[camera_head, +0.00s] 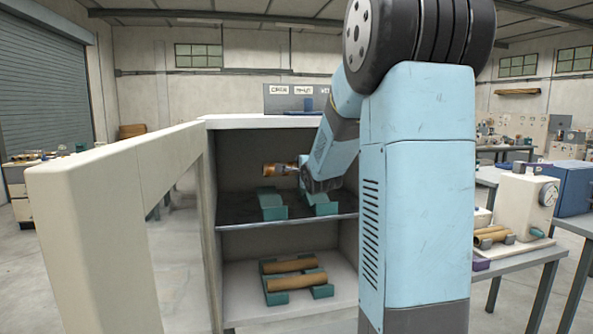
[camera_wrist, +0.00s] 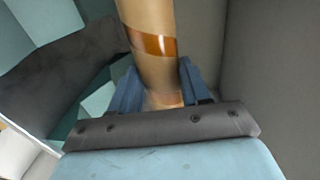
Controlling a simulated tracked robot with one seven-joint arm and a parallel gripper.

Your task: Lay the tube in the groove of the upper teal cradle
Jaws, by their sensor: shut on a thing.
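The brown tube (camera_head: 272,169) with a glossy orange band is inside the open cabinet, above the upper shelf. My gripper (camera_wrist: 160,85) is shut on it, with one blue finger on each side in the wrist view, where the tube (camera_wrist: 148,15) runs up out of the frame. The upper teal cradle (camera_head: 272,207) stands on the dark upper shelf as two grooved blocks. The tube is above and apart from the cradle, roughly level. My arm covers part of the right block and the tube's right end. Teal surfaces (camera_wrist: 97,103) show beside the tube in the wrist view.
The lower shelf (camera_head: 245,280) holds another teal cradle (camera_head: 322,291) with two brown tubes (camera_head: 296,282) in it. The open cabinet door (camera_head: 110,180) stands at the left. The cabinet walls and the upper shelf (camera_head: 240,212) bound the room around my gripper.

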